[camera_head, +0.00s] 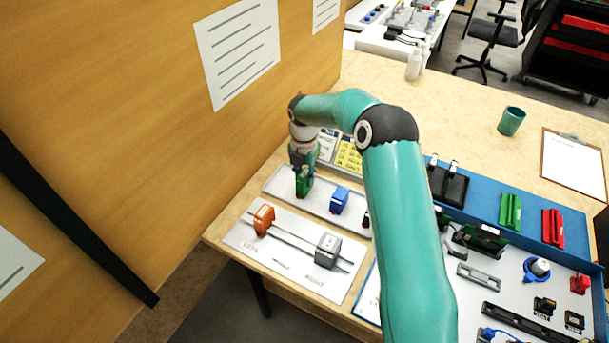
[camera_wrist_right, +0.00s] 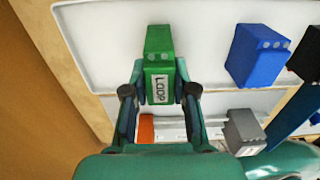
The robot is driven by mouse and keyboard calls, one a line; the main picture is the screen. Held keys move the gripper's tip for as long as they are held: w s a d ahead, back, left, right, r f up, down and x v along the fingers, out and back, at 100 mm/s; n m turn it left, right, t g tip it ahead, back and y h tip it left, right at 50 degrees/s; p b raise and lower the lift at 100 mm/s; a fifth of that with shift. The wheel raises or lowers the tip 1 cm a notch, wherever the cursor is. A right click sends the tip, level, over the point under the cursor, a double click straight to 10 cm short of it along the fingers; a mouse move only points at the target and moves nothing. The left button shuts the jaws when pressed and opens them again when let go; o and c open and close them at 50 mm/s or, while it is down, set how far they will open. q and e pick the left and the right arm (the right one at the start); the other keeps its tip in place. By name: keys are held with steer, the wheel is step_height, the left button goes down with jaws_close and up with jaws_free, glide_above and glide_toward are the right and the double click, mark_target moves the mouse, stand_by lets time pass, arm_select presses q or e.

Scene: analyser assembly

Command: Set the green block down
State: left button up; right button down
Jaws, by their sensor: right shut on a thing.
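The green block (camera_head: 303,186) is in my right gripper (camera_head: 302,172), at the left end of the pale tray (camera_head: 281,184). In the right wrist view the green block (camera_wrist_right: 159,52) carries a label reading "LOOP". The fingertips of my right gripper (camera_wrist_right: 160,92) close on it from both sides. The block is over or on the tray (camera_wrist_right: 100,40); I cannot tell whether it touches. A blue block (camera_head: 339,200) stands on the same tray to the right; it also shows in the wrist view (camera_wrist_right: 257,55). My left gripper is not in view.
In front of the tray a white board (camera_head: 285,262) bears a rail with an orange block (camera_head: 263,219) and a grey block (camera_head: 327,250). A wooden wall panel (camera_head: 130,100) stands close on the left. A blue-rimmed parts tray (camera_head: 470,190) lies right, partly behind my right arm.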

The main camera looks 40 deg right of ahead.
mark_target(304, 173)
steer(key=c, duration=0.9)
jaws_free()
steer(key=shift+f, duration=0.1)
steer(key=shift+c, duration=0.2)
step_height(304, 173, up, 12)
